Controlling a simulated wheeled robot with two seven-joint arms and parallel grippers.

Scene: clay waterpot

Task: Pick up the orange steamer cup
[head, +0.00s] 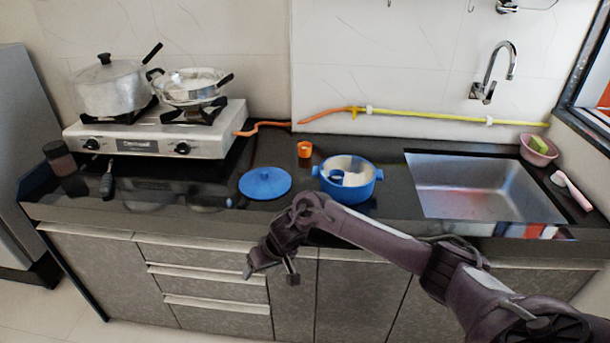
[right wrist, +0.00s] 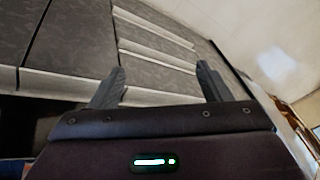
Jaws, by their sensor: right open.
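The small orange steamer cup (head: 304,149) stands on the dark countertop near the back wall, between the stove and the sink. My right gripper (head: 270,274) is in front of the counter, below its edge and before the drawers, well apart from the cup. In the right wrist view its two fingers (right wrist: 160,85) are spread with nothing between them, facing the cabinet fronts. The cup does not show in the right wrist view. My left gripper is not in view.
A blue pot (head: 347,178) stands right of the cup and a blue lid (head: 265,183) lies to its front left. A stove (head: 160,132) with two pots is at left. A sink (head: 480,185) is at right. An orange hose (head: 270,124) runs behind the cup.

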